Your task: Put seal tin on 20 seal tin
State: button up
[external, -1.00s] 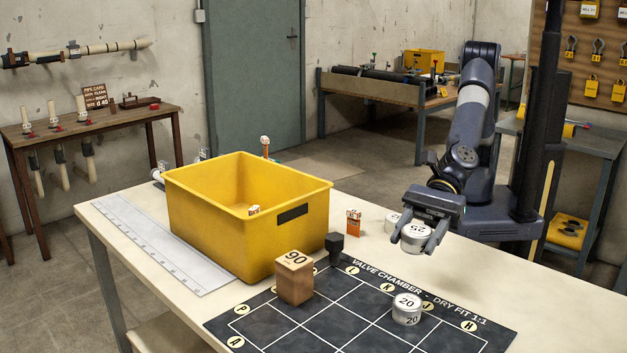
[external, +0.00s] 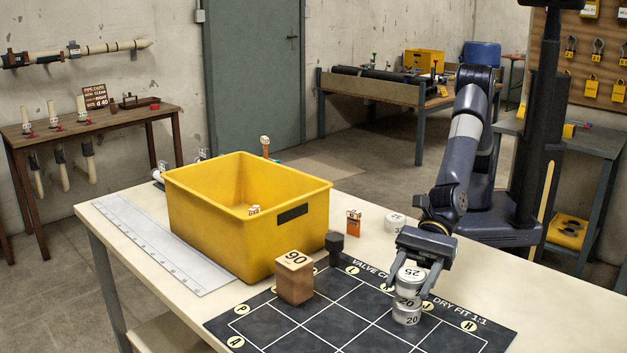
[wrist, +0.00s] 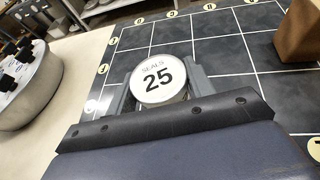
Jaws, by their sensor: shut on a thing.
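My gripper (external: 408,284) is shut on a round white seal tin marked 25 (external: 410,274). The wrist view shows this tin's lid (wrist: 158,80), reading SEALS 25, between the fingers. The seal tin marked 20 (external: 407,315) stands on the dark grid mat (external: 345,320), near its right part. The held tin is directly over the 20 tin in the external view, and part of the lower lid's number still shows. I cannot tell whether the two tins touch. In the wrist view the 20 tin is hidden.
Another white tin (external: 395,223) stands on the table behind. A wooden block marked 90 (external: 294,278) and a dark block (external: 335,244) stand to the left, near the yellow crate (external: 230,235). An orange item (external: 353,222) stands beyond. The mat's middle is clear.

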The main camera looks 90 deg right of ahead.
jog(key=shift+f, duration=1.2)
jog(key=shift+f+b, duration=0.2)
jog(key=shift+b, duration=0.1)
jog(key=o, duration=1)
jog(key=shift+c, duration=0.2)
jog(key=shift+r, duration=0.1)
jog(key=shift+d+r+p, duration=0.1)
jog(key=shift+r+p, duration=0.1)
jog(key=shift+p, duration=0.1)
jog(key=b+v, duration=0.2)
jog(key=v, duration=0.9)
jog(key=shift+s+d, duration=0.2)
jog(key=shift+d, duration=0.1)
jog(key=shift+r, duration=0.1)
